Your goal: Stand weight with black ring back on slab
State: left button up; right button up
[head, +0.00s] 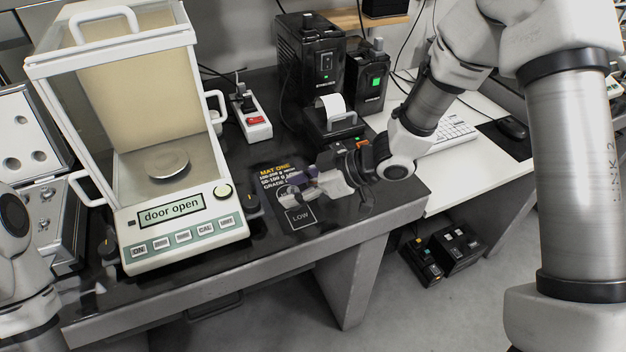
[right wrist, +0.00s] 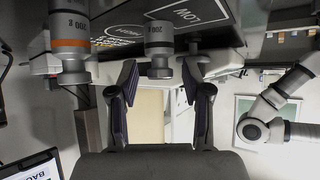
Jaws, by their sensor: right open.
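A steel weight with a dark ring (right wrist: 158,48), marked 200 g, shows in the right wrist view, which is upside down. It appears upright, its knob toward the gap between the fingers. My right gripper (right wrist: 158,78) is open, one finger to each side of it, with gaps visible. In the head view my right gripper (head: 318,184) is low over the black printed mat (head: 303,218) and hides most of the weight. The dark slab (head: 400,205) is the bench top. My left arm is at the lower left, its gripper (head: 88,292) too unclear to read.
A weight with an orange ring (right wrist: 70,45) stands close beside the right gripper. A printer (head: 332,120) and black boxes stand behind. The slab's front right corner is clear.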

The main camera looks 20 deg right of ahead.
jog(key=p+v, duration=0.4)
jog(key=v, duration=0.7)
jog(key=shift+s+p, duration=0.2)
jog(key=shift+p, duration=0.1)
jog(key=shift+r, duration=0.1)
